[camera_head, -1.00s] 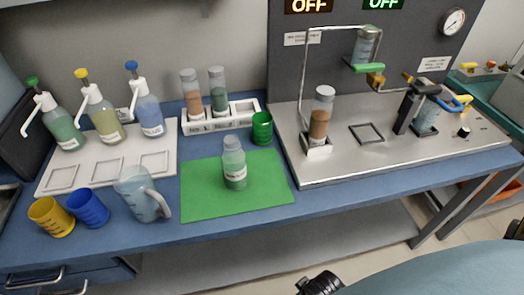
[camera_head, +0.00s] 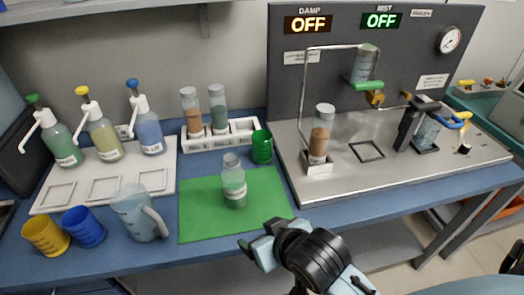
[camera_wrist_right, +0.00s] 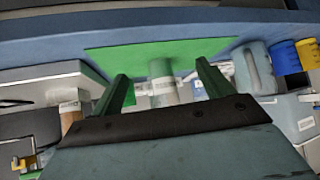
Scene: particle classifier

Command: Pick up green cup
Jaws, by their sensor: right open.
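The green cup (camera_head: 262,147) stands upright on the blue table, just beyond the back right corner of the green mat and beside the white rack. My right gripper (camera_head: 258,238) is over the table's front edge, near the mat's front right corner. It is open and empty, well in front of the cup and apart from it. In the right wrist view its two green fingers (camera_wrist_right: 163,84) are spread, with the labelled bottle seen between them. I cannot make out the green cup in that view. My left gripper is not in view.
A labelled bottle (camera_head: 233,182) stands on the green mat (camera_head: 203,222), left of the cup. The white rack (camera_head: 243,130) holds two tubes. The metal platform (camera_head: 345,175) lies right of the cup. A jug (camera_head: 137,215), blue cup (camera_head: 84,228) and yellow cup (camera_head: 45,236) stand left.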

